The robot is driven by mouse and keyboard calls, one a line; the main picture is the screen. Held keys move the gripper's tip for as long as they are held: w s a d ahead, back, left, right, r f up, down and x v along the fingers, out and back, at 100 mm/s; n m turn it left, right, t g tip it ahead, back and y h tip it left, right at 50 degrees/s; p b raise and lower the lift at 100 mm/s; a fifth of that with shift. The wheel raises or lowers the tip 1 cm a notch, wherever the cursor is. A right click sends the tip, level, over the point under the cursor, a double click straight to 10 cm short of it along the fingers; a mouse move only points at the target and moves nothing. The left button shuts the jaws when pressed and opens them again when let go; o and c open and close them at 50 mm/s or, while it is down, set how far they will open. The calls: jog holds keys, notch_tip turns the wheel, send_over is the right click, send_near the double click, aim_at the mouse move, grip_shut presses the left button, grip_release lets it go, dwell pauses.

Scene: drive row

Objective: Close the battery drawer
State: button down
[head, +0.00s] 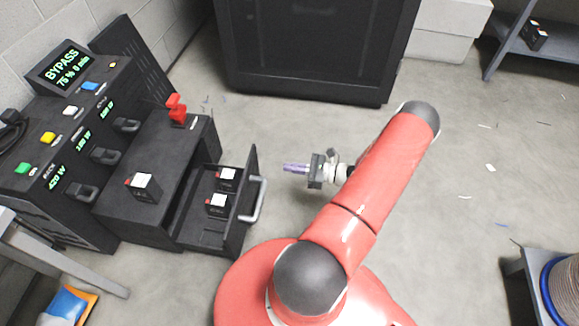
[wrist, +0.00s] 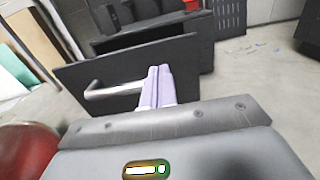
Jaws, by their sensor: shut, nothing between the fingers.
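The battery drawer (head: 207,249) is pulled out of the low black cabinet (head: 195,143) in the head view. Two small black batteries (head: 217,205) with white tops lie in it. Its front panel (head: 250,170) carries a silver bar handle (head: 259,200). My gripper (head: 286,168) is shut and empty, just right of the drawer front and near the handle's far end, seemingly apart from it. In the wrist view the shut lilac fingers (wrist: 158,75) point at the front panel (wrist: 180,60), to the right of the handle (wrist: 110,91). The fingers hide part of the panel; contact is unclear.
A battery (head: 145,187) and a red switch (head: 176,108) sit on the cabinet top. A console with a BYPASS screen (head: 62,66) stands at left. A large black cabinet (head: 310,50) stands behind. Floor right of my arm is mostly clear; a cable spool (head: 562,280) is at lower right.

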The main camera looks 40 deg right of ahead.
jog(key=x, duration=1.1)
send_near(192, 153)
jog(key=x, duration=0.4)
jog(key=shift+w+a+f+b, duration=0.15)
jog(key=shift+f+b, duration=0.1)
jog(key=shift+b, duration=0.1)
jog(key=shift+w+a, duration=0.4)
jog(key=shift+w, duration=0.15)
jog(key=shift+w+r, duration=0.1)
jog(key=shift+w, duration=0.1)
jog(key=shift+w+a, duration=0.1)
